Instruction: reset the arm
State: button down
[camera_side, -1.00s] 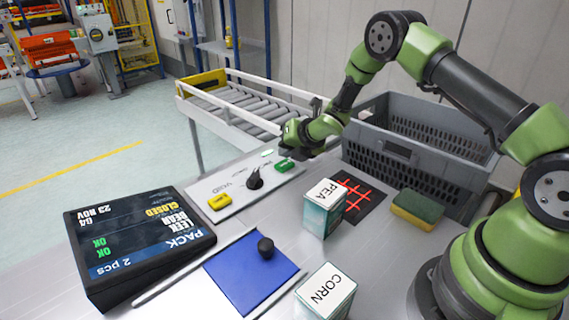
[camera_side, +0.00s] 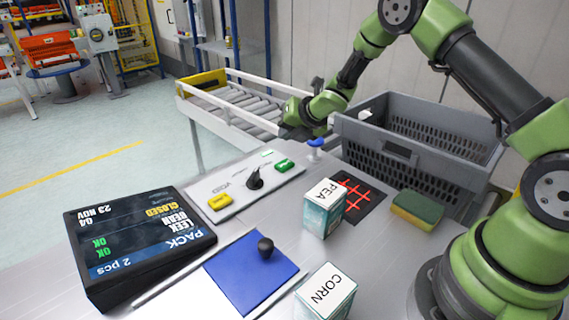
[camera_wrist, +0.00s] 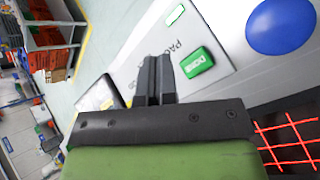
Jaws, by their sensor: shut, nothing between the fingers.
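My gripper (camera_side: 292,132) is up at the back of the bench, above the far end of the control panel and beside the roller conveyor. In the wrist view its two fingers (camera_wrist: 155,78) are together with nothing between them. Below it lies the light panel (camera_side: 232,190), with a green button (camera_side: 284,165), a dark knob (camera_side: 254,179) and a yellow button (camera_side: 220,201). The green button, marked DONE, also shows in the wrist view (camera_wrist: 197,61), right of the fingers and apart from them.
A blue-topped post (camera_side: 316,143) stands by the grey crate (camera_side: 397,152). A PEA box (camera_side: 323,212), a CORN box (camera_side: 326,292), a sponge (camera_side: 417,210), a red-grid mat (camera_side: 371,196), a blue plate (camera_side: 240,275) and a display (camera_side: 135,245) occupy the bench. The roller conveyor (camera_side: 232,103) runs behind.

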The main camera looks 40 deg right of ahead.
jog(key=s+a+r+m+h, duration=0.1)
jog(key=s+r+m, duration=0.4)
jog(key=r+m, duration=0.3)
jog(key=s+r+m+h, duration=0.2)
jog(key=s+r+m, duration=0.2)
jog(key=r+m, duration=0.45)
jog(key=s+a+r+m+g+y, duration=0.1)
jog(key=s+a+m, duration=0.3)
jog(key=s+m, duration=0.4)
jog(key=s+a+r+m+g+y, duration=0.1)
jog(key=s+a+r+m+y, duration=0.2)
jog(key=s+m, duration=0.4)
jog(key=s+r, duration=0.1)
jog(key=s, duration=0.7)
jog(key=shift+a+r+m, duration=0.25)
jog(key=shift+a+m, duration=0.1)
jog(key=shift+a, duration=0.05)
